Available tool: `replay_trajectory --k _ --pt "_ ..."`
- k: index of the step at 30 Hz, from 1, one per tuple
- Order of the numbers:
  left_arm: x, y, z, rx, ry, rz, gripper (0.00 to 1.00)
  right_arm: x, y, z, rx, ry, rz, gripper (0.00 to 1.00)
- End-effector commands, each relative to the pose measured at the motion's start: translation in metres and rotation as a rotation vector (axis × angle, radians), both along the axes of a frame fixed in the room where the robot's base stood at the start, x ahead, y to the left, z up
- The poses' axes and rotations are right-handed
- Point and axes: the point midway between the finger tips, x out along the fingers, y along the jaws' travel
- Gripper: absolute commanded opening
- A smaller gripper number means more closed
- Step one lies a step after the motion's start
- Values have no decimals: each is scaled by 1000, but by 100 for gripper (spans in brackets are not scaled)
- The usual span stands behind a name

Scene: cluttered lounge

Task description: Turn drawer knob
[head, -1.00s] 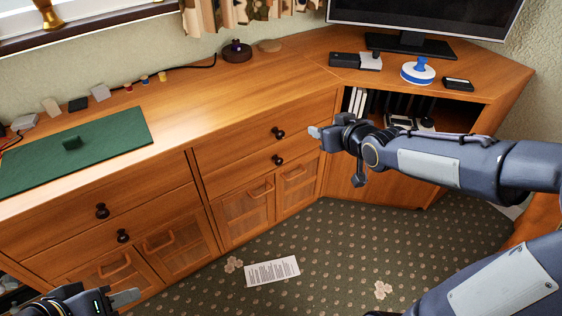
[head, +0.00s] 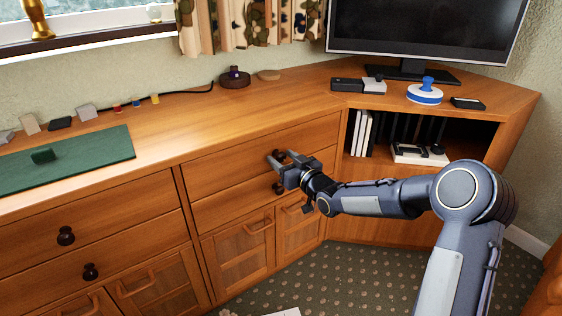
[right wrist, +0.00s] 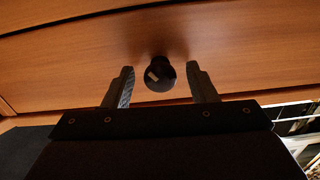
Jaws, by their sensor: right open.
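A dark round drawer knob (head: 279,155) sits on the upper right drawer (head: 235,146) of the wooden cabinet. My right gripper (head: 280,159) is open at this knob, pointing at the drawer front. In the right wrist view the knob (right wrist: 159,72) stands between the two open fingers of the right gripper (right wrist: 161,76), with a gap visible on each side. A second dark knob (head: 278,187) on the drawer below is partly beside the gripper. My left gripper is out of view.
Two more knobs, an upper one (head: 65,235) and a lower one (head: 90,271), are on the left drawers. A green board (head: 95,155) lies on the cabinet top. An open shelf (head: 460,142) with books is right of the drawers. Patterned carpet (head: 360,275) lies below.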

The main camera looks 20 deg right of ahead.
Motion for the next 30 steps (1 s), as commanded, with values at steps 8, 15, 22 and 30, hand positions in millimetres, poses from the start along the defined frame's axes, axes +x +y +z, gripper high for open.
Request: replay_trajectory --k 8,15,22,30 --pt "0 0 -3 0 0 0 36 12 5 0 1 1 0 52" --pt "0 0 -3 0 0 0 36 12 5 0 1 1 0 40" --pt "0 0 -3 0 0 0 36 12 5 0 1 1 0 10" --pt "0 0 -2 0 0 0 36 12 5 0 20 8 0 7"
